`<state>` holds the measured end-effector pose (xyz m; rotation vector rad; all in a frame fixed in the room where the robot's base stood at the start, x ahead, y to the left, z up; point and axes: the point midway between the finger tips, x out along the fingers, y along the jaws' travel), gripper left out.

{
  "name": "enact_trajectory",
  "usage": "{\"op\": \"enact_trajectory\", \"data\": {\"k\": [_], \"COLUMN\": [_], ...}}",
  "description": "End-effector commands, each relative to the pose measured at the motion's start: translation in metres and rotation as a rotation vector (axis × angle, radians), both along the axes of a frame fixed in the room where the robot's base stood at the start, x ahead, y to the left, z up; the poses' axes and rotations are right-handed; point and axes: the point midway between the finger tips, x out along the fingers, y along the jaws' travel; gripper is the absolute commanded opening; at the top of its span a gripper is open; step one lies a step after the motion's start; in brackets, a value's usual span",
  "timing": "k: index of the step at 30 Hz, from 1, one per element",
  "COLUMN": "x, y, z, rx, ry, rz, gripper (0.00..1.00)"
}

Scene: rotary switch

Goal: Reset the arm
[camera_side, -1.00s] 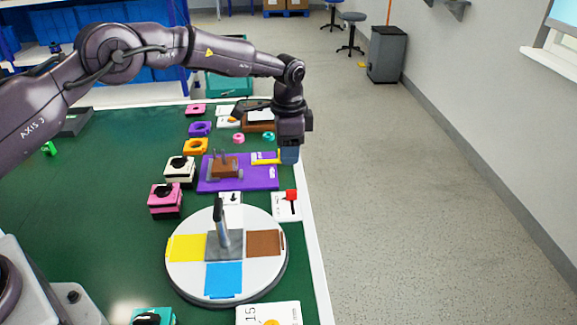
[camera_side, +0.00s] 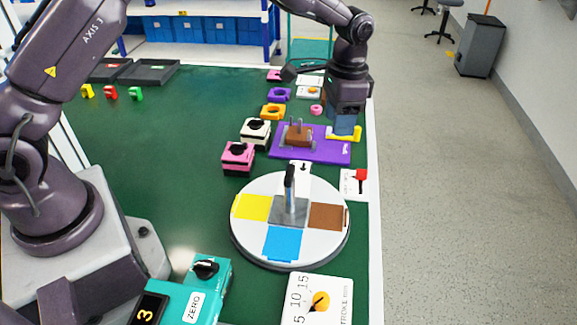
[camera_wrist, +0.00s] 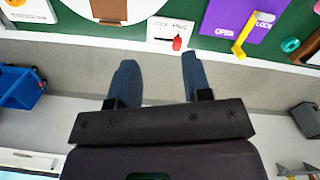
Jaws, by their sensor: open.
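My gripper (camera_side: 344,128) hangs at the right edge of the green table, by the yellow handle (camera_side: 345,133) of the purple board (camera_side: 318,149). In the wrist view my gripper (camera_wrist: 158,62) has its two blue fingers apart with nothing between them. The fingers point toward the table edge, near a white card with a red-capped lever (camera_wrist: 177,43). A yellow handle (camera_wrist: 240,47) on the purple board shows to the right of the fingers, apart from them. In the side view I cannot tell whether the gripper touches the yellow handle.
A round white turntable (camera_side: 247,242) with coloured pads and an upright lever stands in front. A teal ZERO box (camera_side: 215,268) and a dial card (camera_side: 330,290) are nearer. Pink (camera_side: 238,156) and white (camera_side: 255,131) switch boxes stand left. The table's left middle is clear.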

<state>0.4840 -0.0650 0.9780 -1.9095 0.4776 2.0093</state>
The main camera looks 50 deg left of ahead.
Motion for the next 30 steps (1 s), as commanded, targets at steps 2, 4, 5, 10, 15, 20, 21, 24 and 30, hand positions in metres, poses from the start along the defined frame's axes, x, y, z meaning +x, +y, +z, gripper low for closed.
{"op": "enact_trajectory", "data": {"k": [2,4,5,10,15,20,21,24,30], "x": [-0.022,-0.043,-0.052,-0.111,-0.172,-0.228,-0.240,-0.265,-0.287], "y": [0.007,0.013,0.016,0.032,0.045,0.055,0.057,0.061,0.064], "z": [0.029,0.051,0.061,0.105,0.134,0.148,0.150,0.154,0.169], "rx": [0.005,0.007,0.008,0.003,-0.016,-0.044,-0.052,-0.072,-0.103], "ry": [-0.025,-0.046,-0.058,-0.127,-0.207,-0.293,-0.318,-0.377,-0.491], "rz": [0.054,0.106,0.126,0.242,0.343,0.416,0.429,0.451,0.465], "gripper": [0.45,0.45,0.45,0.45,0.45,0.45,0.45,0.45,0.45]}}
